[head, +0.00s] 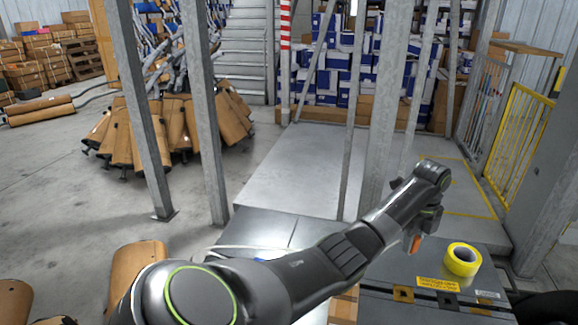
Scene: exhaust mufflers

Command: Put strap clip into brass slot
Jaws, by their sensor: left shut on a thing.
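My left arm reaches across from the lower left, and its gripper (411,238) is at the right above the dark worktop. It is shut on a small orange piece (415,244), which looks like the strap clip; the fingers are small and partly hidden by the wrist. Small brass-coloured fittings, one at the left (403,294) and one further right (445,303), sit along the dark worktop (385,272) below the gripper. Which one is the brass slot I cannot tell. The clip is above and apart from them. My right gripper is not in view.
A yellow tape roll (464,259) lies on the worktop right of the gripper, near a yellow label (437,283). Grey posts (378,150) stand behind the arm. Brown-wrapped mufflers (175,125) are heaped at the left. A yellow barrier (518,145) stands at the right.

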